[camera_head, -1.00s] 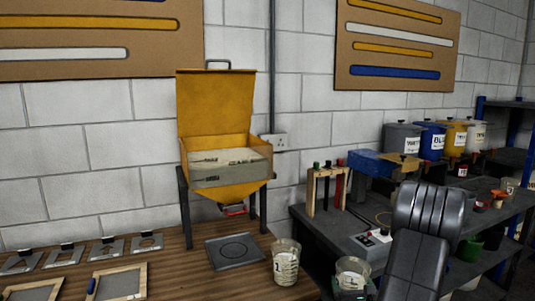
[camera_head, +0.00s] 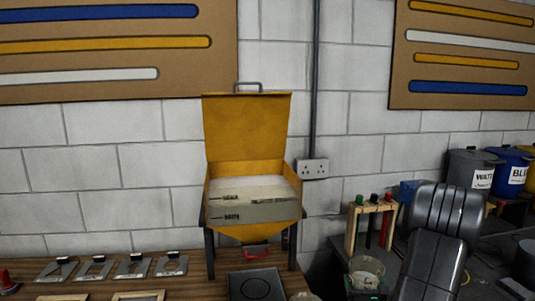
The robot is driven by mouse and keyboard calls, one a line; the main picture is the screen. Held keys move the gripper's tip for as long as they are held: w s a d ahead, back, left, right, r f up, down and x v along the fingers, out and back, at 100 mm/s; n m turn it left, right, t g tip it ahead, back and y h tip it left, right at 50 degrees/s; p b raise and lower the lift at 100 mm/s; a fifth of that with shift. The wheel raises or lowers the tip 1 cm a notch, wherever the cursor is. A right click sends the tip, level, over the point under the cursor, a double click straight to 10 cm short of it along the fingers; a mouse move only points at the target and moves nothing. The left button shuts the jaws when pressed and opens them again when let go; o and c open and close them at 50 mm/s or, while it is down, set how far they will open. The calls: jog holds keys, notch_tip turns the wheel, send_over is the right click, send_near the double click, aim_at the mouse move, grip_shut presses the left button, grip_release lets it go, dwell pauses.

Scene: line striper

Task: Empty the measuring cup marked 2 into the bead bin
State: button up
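A yellow bin (camera_head: 252,168) with its lid swung up stands on dark legs on the wooden bench; I take it as the bead bin. Pale material shows inside, and the front lettering is too small to read. A clear measuring cup (camera_head: 366,270) with pale contents is upright at the lower right, held in my gripper (camera_head: 366,292), which is mostly cut off by the bottom edge. The cup's mark is not readable here. It is right of the bin and lower than it. The rim of another cup (camera_head: 305,296) barely shows at the bottom edge.
A dark square plate (camera_head: 255,285) lies before the bin. Several metal stencils (camera_head: 133,266) lie on the bench at left. A wooden rack (camera_head: 371,225) with coloured handles and labelled tubs (camera_head: 472,170) stand at right. A wall socket (camera_head: 312,168) is beside the bin.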

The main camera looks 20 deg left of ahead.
jog(key=a+r+n+g+y, duration=0.2)
jog(key=a+r+n+y, duration=0.1)
jog(key=a+r, duration=0.6)
jog(key=s+a+r+n+g+y, duration=0.1)
jog(key=a+r+n+g+y, duration=0.1)
jog(key=a+r, duration=0.8)
jog(key=s+a+r+n+g+y+b, duration=0.1)
jog(key=a+r+n+y, duration=0.2)
jog(key=a+r, duration=0.6)
notch_tip(320, 180, up, 9)
jog(key=shift+s+a+f+n+g+y, duration=0.2)
jog(key=shift+s+a+n+g+y, duration=0.15)
jog(key=shift+n, duration=0.45)
jog(key=shift+w, duration=0.1)
